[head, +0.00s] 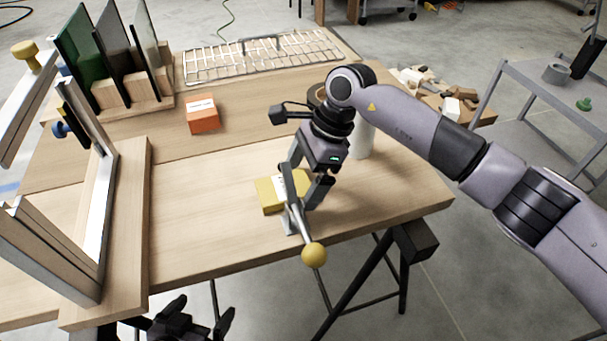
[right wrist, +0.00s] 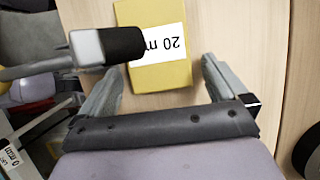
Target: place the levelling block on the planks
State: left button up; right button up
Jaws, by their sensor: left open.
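A yellow block (head: 268,196) with a white label lies on the wooden planks (head: 210,225) of the bench, near the front edge. In the right wrist view the yellow block (right wrist: 160,75) shows "20 m" upside down on its label. An orange block (head: 202,117) with a white label lies further back left. The frames do not name either one as the levelling block. My right gripper (head: 304,197) points down at the yellow block, fingers apart; the block appears between or just beyond them, contact unclear. My left gripper (head: 197,322) is open and empty below the front edge.
A toggle clamp with a yellow ball knob (head: 314,255) stands at the front edge, close beside my right gripper. A wooden frame (head: 125,220) is at left, a rack with upright panels (head: 120,85) and a wire grid (head: 262,55) at the back. A pale cylinder (head: 362,140) stands behind my right gripper.

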jog(key=v, duration=1.2)
jog(key=shift+r, duration=0.2)
jog(key=shift+a, duration=0.1)
